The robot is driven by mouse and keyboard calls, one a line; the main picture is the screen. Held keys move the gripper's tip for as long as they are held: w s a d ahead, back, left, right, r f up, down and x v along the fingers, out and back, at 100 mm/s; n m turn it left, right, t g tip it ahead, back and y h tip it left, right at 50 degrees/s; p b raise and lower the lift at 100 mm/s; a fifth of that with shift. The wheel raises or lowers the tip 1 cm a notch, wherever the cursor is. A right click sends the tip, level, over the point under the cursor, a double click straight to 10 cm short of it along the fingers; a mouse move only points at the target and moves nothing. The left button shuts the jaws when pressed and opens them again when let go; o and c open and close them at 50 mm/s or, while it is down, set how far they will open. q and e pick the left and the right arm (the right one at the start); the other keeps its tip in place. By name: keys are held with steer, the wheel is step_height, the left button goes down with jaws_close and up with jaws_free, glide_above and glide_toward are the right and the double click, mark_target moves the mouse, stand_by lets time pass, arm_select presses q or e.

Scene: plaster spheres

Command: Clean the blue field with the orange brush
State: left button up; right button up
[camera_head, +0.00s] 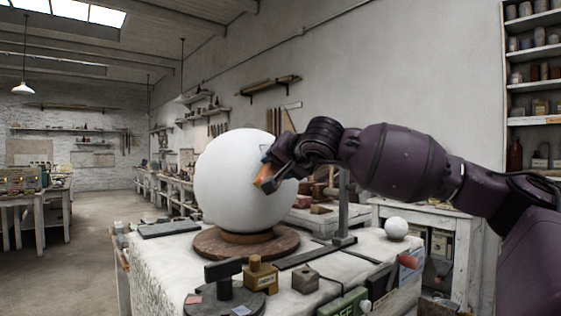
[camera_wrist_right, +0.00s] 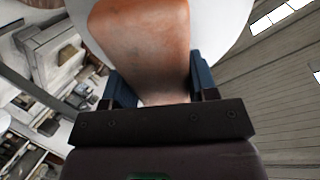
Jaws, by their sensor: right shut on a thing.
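My right gripper (camera_head: 271,177) is shut on the orange brush (camera_head: 263,175) at the right side of the big white plaster sphere (camera_head: 228,185). The brush also fills the top middle of the right wrist view (camera_wrist_right: 145,40), between dark blue fingers, with the pale sphere (camera_wrist_right: 232,25) behind it. I cannot tell whether the brush touches the sphere. The sphere rests on a round brown wooden base (camera_head: 215,245). No blue field shows on the visible part of the sphere. My left gripper is out of view.
On the pale worktable (camera_head: 165,260) stand a brass-coloured block (camera_head: 262,277), a grey block (camera_head: 305,280) and a dark round stand (camera_head: 224,300). A small white ball (camera_head: 396,228) lies at the right.

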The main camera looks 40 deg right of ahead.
steer(key=shift+r, duration=0.1)
stand_by(0.3)
steer(key=shift+w+d+r, duration=0.15)
steer(key=shift+d+r, duration=0.55)
steer(key=shift+d, duration=0.05)
steer(key=shift+d+r, duration=0.1)
